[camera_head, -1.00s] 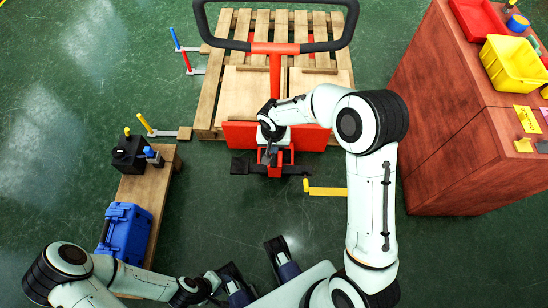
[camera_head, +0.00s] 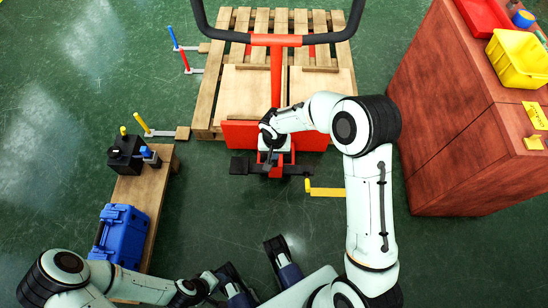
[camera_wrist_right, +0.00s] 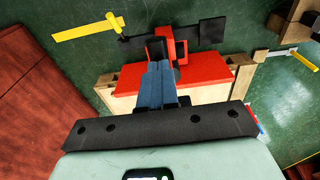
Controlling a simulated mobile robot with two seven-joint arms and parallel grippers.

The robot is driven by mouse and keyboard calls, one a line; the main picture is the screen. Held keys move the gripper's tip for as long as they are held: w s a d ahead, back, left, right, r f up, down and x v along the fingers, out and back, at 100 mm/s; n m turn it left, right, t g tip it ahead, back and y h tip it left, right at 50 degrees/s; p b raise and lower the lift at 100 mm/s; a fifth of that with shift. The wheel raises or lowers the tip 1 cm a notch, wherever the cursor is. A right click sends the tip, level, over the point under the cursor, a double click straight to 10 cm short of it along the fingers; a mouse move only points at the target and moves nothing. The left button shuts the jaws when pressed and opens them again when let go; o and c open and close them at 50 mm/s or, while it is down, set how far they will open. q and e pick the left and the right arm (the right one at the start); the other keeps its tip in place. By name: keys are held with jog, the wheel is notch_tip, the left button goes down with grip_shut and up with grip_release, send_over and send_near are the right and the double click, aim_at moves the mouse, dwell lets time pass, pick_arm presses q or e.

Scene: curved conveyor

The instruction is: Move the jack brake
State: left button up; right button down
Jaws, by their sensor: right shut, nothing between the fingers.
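The red pallet jack (camera_head: 276,80) has a black looped handle and stands at the wooden pallet. Its low end has a red bracket with a black pedal (camera_head: 240,166) on the left and a smaller black part (camera_head: 297,169) on the right. In the right wrist view, the larger pedal (camera_wrist_right: 212,31) is right of the red bracket (camera_wrist_right: 172,48). My right gripper (camera_head: 268,150) is over the bracket; its blue-grey fingers (camera_wrist_right: 158,66) are together and empty, pointing at the bracket. Contact is unclear. My left gripper (camera_head: 214,280) is low in the head view, its jaws unclear.
A yellow bar (camera_head: 327,192) lies right of the jack's low end. A red cabinet (camera_head: 460,130) with a yellow bin (camera_head: 518,62) stands at right. A wooden board (camera_head: 140,195) with a blue case (camera_head: 122,238) and a black device (camera_head: 126,155) is at left. Green floor is clear between.

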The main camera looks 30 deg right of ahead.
aim_at(274, 166)
jog(key=shift+f, duration=0.3)
jog(key=shift+f+b, duration=0.9)
jog(key=shift+f, duration=0.15)
jog(key=shift+s+a+r, duration=0.25)
jog(key=shift+s+a, duration=0.15)
jog(key=shift+s, duration=0.25)
jog(key=shift+s+a+r, duration=0.2)
jog(key=shift+s+a, duration=0.2)
jog(key=shift+s, duration=0.25)
